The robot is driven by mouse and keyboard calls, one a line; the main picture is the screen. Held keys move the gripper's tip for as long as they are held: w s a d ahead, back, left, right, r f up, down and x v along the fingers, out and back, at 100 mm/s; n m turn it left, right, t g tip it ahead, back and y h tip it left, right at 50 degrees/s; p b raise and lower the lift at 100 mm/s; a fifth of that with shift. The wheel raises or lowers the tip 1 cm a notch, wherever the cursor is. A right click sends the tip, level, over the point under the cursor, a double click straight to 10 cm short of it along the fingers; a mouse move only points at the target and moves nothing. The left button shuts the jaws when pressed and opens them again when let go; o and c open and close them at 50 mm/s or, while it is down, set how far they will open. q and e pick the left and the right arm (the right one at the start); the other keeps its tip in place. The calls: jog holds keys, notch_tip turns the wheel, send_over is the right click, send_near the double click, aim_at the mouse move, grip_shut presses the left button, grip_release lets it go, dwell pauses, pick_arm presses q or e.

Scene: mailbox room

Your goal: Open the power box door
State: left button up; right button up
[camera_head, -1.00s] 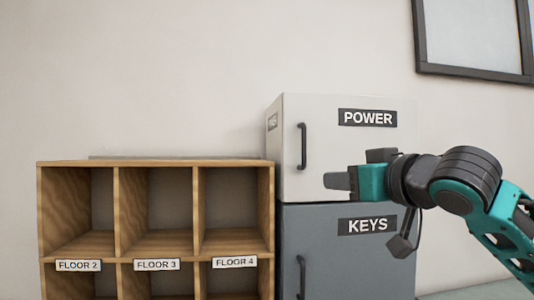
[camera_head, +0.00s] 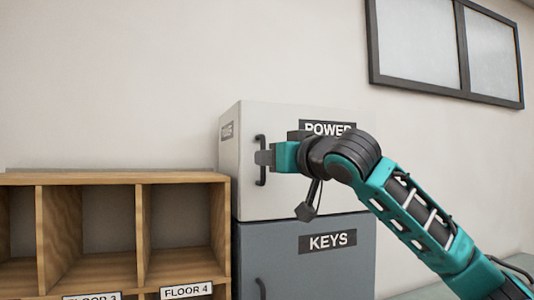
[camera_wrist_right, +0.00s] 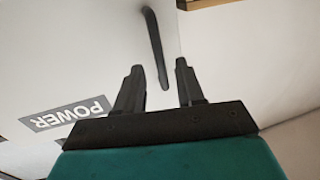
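The white power box (camera_head: 285,195) stands on top of the grey keys box, with its door closed. Its POWER label (camera_head: 313,128) is partly hidden by my right arm; the label also shows upside down in the wrist view (camera_wrist_right: 64,113). The black door handle (camera_head: 261,178) is an upright bar near the door's left edge. My right gripper (camera_head: 264,158) is in front of the handle in the head view. In the wrist view the right gripper (camera_wrist_right: 158,66) is open, and the handle (camera_wrist_right: 154,45) shows between its two fingers. Contact cannot be told. My left gripper is out of view.
The grey keys box (camera_head: 290,275) with its own handle (camera_head: 261,289) is directly below. A wooden shelf (camera_head: 110,178) with open compartments and floor labels stands at the left. A dark-framed window (camera_head: 448,50) is on the wall at upper right.

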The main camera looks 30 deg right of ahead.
jog(key=shift+w, duration=1.3)
jog(key=shift+c, duration=0.4)
grip_shut()
